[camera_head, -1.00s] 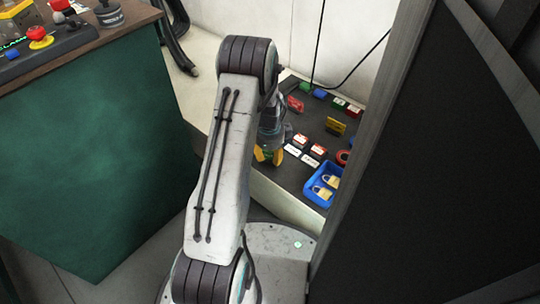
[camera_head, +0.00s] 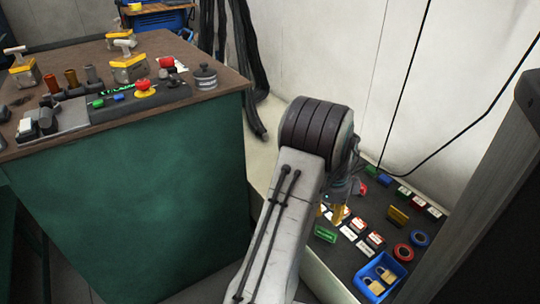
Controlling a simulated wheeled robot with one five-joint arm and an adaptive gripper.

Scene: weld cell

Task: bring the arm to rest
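My arm rises from the bottom middle, its pale upper link (camera_head: 283,225) leaning up to a dark ribbed joint (camera_head: 316,132). Beyond that joint the forearm points down, partly hidden behind the upper link and joint. My gripper (camera_head: 331,212) hangs over the left part of a dark low bench top (camera_head: 375,209). Its two yellow fingers look apart, with pale surface showing between them, and I see nothing held. Whether the fingertips touch anything below is hidden.
Coloured tags and blocks, tape rings (camera_head: 419,238) and a blue tray (camera_head: 381,277) with padlocks cover the bench. A green-sided workbench (camera_head: 130,190) with clamps and a red button (camera_head: 143,85) stands left. A dark panel (camera_head: 490,230) closes the right. Black cables hang at the wall.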

